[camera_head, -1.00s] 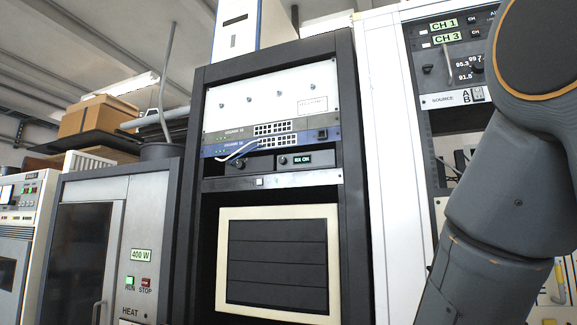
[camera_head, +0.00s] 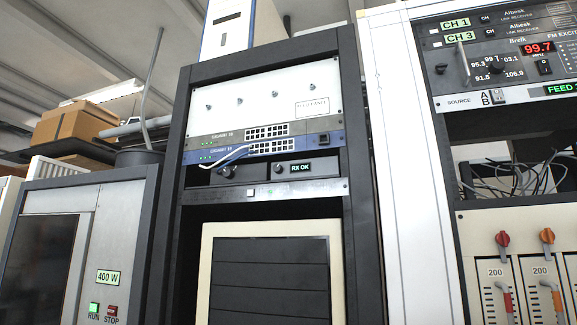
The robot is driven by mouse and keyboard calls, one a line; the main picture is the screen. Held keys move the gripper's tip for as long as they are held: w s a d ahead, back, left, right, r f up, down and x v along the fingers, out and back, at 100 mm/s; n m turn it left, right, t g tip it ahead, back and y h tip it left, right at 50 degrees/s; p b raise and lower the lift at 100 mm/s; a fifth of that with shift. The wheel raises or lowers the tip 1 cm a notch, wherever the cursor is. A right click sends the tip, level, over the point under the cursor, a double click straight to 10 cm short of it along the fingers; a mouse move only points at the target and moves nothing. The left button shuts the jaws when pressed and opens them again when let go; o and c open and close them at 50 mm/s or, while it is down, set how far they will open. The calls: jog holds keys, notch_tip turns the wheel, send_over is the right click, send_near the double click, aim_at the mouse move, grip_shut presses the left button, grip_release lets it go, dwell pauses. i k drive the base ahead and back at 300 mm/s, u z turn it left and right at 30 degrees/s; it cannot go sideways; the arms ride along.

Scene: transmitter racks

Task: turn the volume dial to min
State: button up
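No label reading volume can be made out. The pointer positions of the small knobs are too small to tell. My gripper is not in view.
The middle rack (camera_head: 363,200) has a cream-framed louvred panel (camera_head: 207,270) below. Sliders with red (camera_head: 502,238) and orange (camera_head: 547,236) knobs are at lower right, under loose wires (camera_head: 520,182). A grey cabinet (camera_head: 130,230) with RUN and STOP buttons stands left.

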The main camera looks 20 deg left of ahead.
aim_at(278, 168)
jog(key=u, duration=0.05)
jog(key=k, duration=0.15)
jog(key=u, duration=0.8)
